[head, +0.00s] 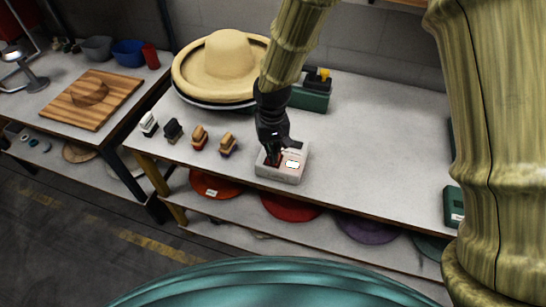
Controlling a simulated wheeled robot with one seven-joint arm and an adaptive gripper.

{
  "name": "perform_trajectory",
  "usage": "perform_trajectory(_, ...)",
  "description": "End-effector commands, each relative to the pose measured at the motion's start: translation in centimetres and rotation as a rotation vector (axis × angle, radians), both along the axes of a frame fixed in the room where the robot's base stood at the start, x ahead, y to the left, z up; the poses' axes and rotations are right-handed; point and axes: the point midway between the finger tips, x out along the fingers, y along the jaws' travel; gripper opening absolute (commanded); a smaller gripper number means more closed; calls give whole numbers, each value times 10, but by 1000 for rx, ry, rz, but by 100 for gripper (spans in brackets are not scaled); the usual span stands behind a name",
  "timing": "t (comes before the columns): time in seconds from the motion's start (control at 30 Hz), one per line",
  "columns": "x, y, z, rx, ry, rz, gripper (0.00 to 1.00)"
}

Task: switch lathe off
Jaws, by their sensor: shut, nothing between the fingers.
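A small light-grey box (287,176) with a pale label on its top sits near the front edge of the workbench. It looks like a switch box, but I cannot tell whether it belongs to the lathe. A dark reddish part shows on its top left, partly hidden by my gripper. My gripper (273,160) is shut and empty, pointing down at that part. I cannot tell whether the fingertips touch it. A green machine (311,98) with a yellow and black top stands behind my arm, partly hidden. No clear lathe shows.
Straw hats (222,66) are stacked at the back left of the bench (375,135). Several small brushes or blocks (200,137) stand left of the grey box. A green box (454,205) is at the right. Coloured hats (290,207) lie on the shelf below.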

Motion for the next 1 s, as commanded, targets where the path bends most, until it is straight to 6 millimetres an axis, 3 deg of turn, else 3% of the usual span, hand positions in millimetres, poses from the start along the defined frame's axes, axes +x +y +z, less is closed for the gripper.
perform_trajectory(1.0,0,0,-11,0,0,0,0)
